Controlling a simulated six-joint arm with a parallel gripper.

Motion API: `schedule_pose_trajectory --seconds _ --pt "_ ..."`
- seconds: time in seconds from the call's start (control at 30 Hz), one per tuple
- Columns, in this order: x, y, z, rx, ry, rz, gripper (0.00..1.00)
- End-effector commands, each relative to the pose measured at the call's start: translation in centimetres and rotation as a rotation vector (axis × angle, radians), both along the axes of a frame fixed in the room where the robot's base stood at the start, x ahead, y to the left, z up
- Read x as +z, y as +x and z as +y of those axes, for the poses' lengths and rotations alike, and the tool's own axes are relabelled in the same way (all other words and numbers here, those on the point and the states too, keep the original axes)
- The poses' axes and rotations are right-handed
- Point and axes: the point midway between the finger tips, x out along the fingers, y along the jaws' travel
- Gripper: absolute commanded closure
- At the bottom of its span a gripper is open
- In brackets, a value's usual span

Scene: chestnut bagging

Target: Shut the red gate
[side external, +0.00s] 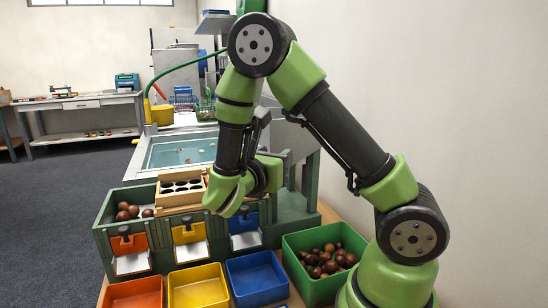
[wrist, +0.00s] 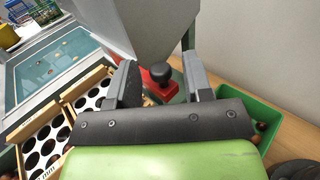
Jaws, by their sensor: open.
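A red gate (wrist: 147,83) with a black round knob (wrist: 161,73) shows in the wrist view, at the foot of a grey hopper (wrist: 150,28). My gripper (wrist: 158,60) is open, with one finger on each side of the knob in this view. I see no clear contact between the fingers and the knob. Part of the red gate is hidden behind the gripper body, and I cannot tell how far it stands open. In the side external view my gripper (side external: 272,158) is beside the grey-green stand, and the red gate is hidden there.
A wooden tray with round holes (side external: 180,190) lies on the green sorting box (side external: 170,221), which has orange, yellow and blue flaps. Orange (side external: 135,294), yellow (side external: 198,287) and blue (side external: 257,277) bins stand in front. A green bin (side external: 297,243) holds chestnuts. A water basin (side external: 180,150) is behind.

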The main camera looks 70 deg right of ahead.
Motion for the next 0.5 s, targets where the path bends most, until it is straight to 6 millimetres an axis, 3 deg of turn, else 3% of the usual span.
schedule_pose_trajectory --seconds 0.33,0.5 --pt "0.01 -0.01 -0.45 0.000 0.000 -0.001 0.54" --pt "0.01 -0.01 -0.44 0.000 0.000 -0.001 0.93"
